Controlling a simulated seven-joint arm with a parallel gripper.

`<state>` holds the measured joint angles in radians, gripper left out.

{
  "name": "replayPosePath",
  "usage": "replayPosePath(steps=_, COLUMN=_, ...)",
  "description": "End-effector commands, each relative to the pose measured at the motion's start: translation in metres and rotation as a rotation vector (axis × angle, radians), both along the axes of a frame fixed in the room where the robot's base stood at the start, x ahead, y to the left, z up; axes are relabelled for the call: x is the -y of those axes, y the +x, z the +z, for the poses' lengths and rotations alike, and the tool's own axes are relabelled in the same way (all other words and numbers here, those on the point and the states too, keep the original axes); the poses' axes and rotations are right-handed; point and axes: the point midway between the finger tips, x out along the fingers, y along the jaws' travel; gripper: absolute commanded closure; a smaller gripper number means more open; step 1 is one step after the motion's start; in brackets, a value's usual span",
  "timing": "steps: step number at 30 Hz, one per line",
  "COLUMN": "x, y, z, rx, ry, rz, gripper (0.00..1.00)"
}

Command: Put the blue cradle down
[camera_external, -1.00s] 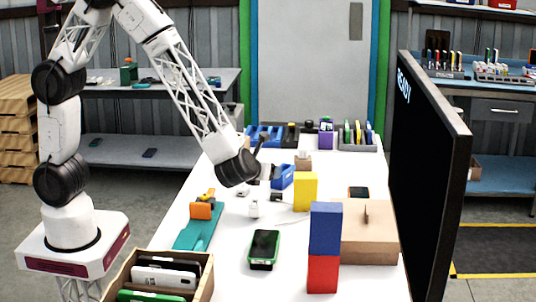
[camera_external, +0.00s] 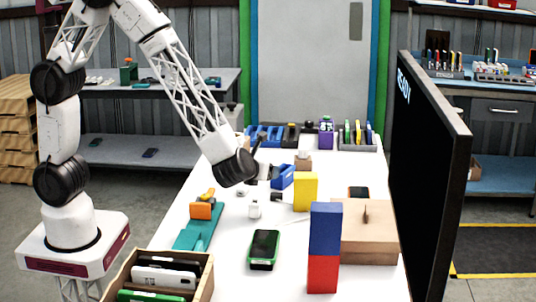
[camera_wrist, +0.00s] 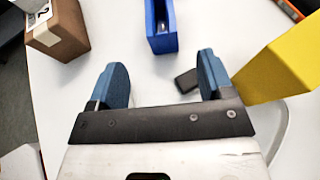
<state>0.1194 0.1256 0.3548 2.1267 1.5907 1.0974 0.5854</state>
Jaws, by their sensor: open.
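The blue cradle (camera_external: 283,176) stands on the white table, just right of my gripper (camera_external: 268,172) in the external view. In the wrist view the blue cradle (camera_wrist: 161,27) is at the top middle, ahead of my fingertips and apart from them, with a dark slot inside it. My gripper (camera_wrist: 160,78) is open, its two blue fingers spread with nothing held between them. A small dark object (camera_wrist: 187,80) lies on the table beside the right finger.
A yellow block (camera_external: 305,191) stands close to the right. A brown box (camera_wrist: 57,28) is at the upper left in the wrist view. Stacked blue and red blocks (camera_external: 324,245) and a large dark screen (camera_external: 425,180) stand farther right. A thin cable curves across the table.

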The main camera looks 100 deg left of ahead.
Motion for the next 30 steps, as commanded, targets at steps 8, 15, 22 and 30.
replayPosePath(steps=8, x=-0.004, y=-0.015, z=0.015, rx=0.042, ry=-0.048, rz=0.064, gripper=0.26)
replayPosePath(steps=15, x=-0.012, y=-0.059, z=0.048, rx=0.151, ry=-0.178, rz=0.232, gripper=0.26)
replayPosePath(steps=22, x=-0.013, y=-0.112, z=0.081, rx=0.285, ry=-0.343, rz=0.438, gripper=0.26)
replayPosePath(steps=30, x=-0.006, y=-0.173, z=0.111, rx=0.44, ry=-0.542, rz=0.674, gripper=0.26)
